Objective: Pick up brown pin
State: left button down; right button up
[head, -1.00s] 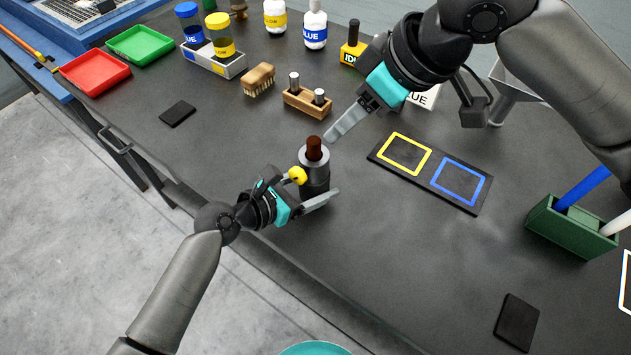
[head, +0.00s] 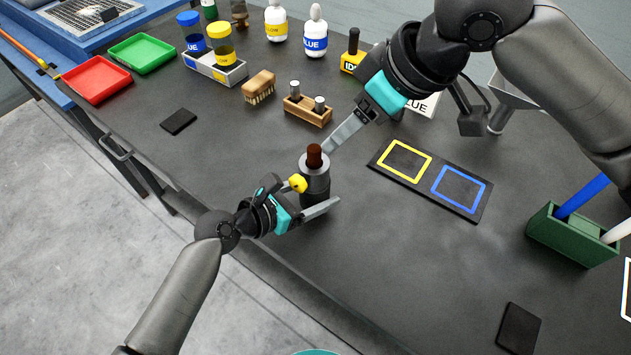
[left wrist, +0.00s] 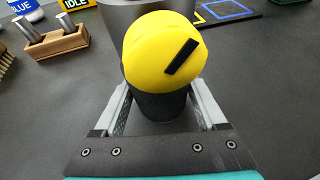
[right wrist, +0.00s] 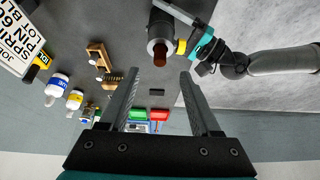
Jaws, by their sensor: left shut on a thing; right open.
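The brown pin (head: 314,157) stands upright in the top of a grey cylindrical holder (head: 315,177); its end also shows in the right wrist view (right wrist: 160,58). A yellow knob (left wrist: 163,50) sticks out of the holder's side. My left gripper (head: 318,200) is shut on the holder's dark lower body, one finger on each side, below the knob. My right gripper (head: 334,145) is open and empty, up and to the right of the pin in the head view. In the right wrist view the pin lies just beyond the gap between its fingertips.
A wooden block with two metal pins (head: 307,110), a brush (head: 259,87) and a dark pad (head: 179,122) lie behind the holder. A black board with yellow and blue squares (head: 430,181) is to the right. A green box (head: 571,238) stands further right.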

aim_at(314, 148)
jog(key=w+a+r+m+g+h, duration=0.1)
jog(key=a+r+m+h, duration=0.25)
jog(key=m, duration=0.65)
jog(key=shift+h, duration=0.45)
jog(key=f, duration=0.4)
jog(key=w+f, duration=0.1)
jog(key=f, duration=0.3)
jog(key=w+a+f, duration=0.1)
jog(key=f, duration=0.2)
jog(key=shift+w+f, duration=0.2)
jog(key=shift+f, duration=0.2)
jog(key=shift+c, duration=0.4)
grip_shut()
